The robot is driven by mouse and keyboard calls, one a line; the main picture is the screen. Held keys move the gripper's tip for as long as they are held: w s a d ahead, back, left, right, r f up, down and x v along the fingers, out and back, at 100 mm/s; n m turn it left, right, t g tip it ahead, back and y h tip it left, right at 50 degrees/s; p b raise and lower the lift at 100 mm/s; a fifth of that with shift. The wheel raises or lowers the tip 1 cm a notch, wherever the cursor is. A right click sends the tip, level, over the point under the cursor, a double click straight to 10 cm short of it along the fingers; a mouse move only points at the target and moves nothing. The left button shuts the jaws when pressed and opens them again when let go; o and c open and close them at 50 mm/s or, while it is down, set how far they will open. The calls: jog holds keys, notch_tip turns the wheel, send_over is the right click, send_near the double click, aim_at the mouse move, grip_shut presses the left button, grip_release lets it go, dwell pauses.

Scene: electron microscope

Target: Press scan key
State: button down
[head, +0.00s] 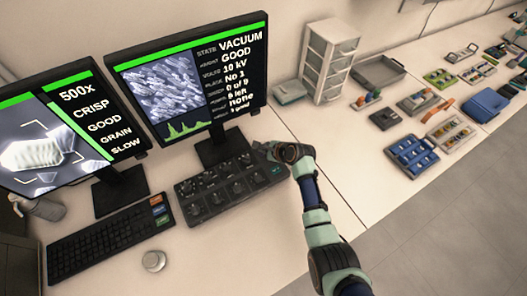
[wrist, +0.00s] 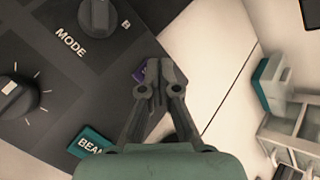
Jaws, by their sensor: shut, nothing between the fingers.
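The dark control panel (head: 230,187) lies in front of the right monitor and carries several knobs. My gripper (wrist: 154,66) is shut and empty. In the head view my gripper (head: 266,149) is at the panel's back right corner. No readable SCAN label shows.
The right monitor (head: 190,82) stands just behind the panel, close to my gripper. The left monitor (head: 62,125), keyboard (head: 105,245) and a round knob (head: 153,261) are farther left. A drawer tower (head: 328,60) stands behind.

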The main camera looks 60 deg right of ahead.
jog(key=shift+r+p, duration=0.8)
jog(key=shift+p, duration=0.15)
notch_tip(320, 180, up, 5)
jog(key=p, duration=0.5)
jog(key=shift+r+p, duration=0.1)
jog(key=shift+p, duration=0.2)
dwell(0.4)
